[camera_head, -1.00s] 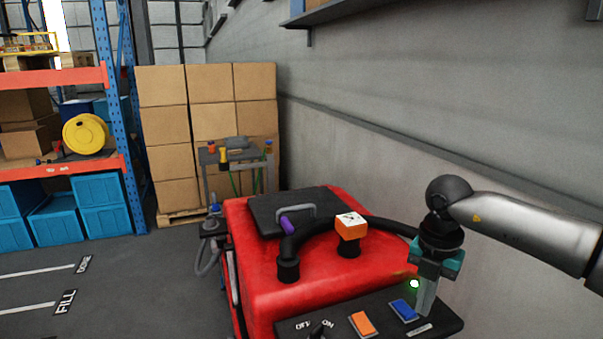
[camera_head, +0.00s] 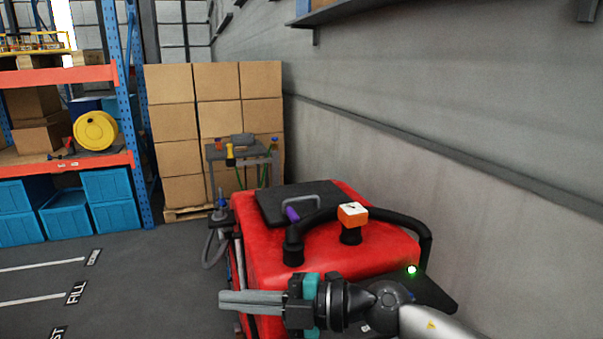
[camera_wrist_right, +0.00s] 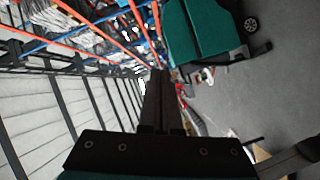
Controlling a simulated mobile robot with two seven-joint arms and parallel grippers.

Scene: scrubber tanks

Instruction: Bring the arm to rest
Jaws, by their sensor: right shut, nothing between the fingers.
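My right arm comes in from the lower right in the head view. Its gripper (camera_head: 250,302) points left, with its fingers together and nothing between them. It is in front of the red scrubber machine (camera_head: 275,262) and hides most of the black control panel (camera_head: 428,290). In the right wrist view the shut fingers (camera_wrist_right: 160,100) point away over the hall, with nothing held. My left gripper is not in view.
The scrubber carries a black lid (camera_head: 300,200), a black hose (camera_head: 385,218) and an orange-and-white block (camera_head: 352,213). Stacked cartons (camera_head: 220,90), a small cart (camera_head: 240,152) and a shelf rack (camera_head: 60,77) stand behind. A grey wall (camera_head: 450,100) closes the right. Floor at left is clear.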

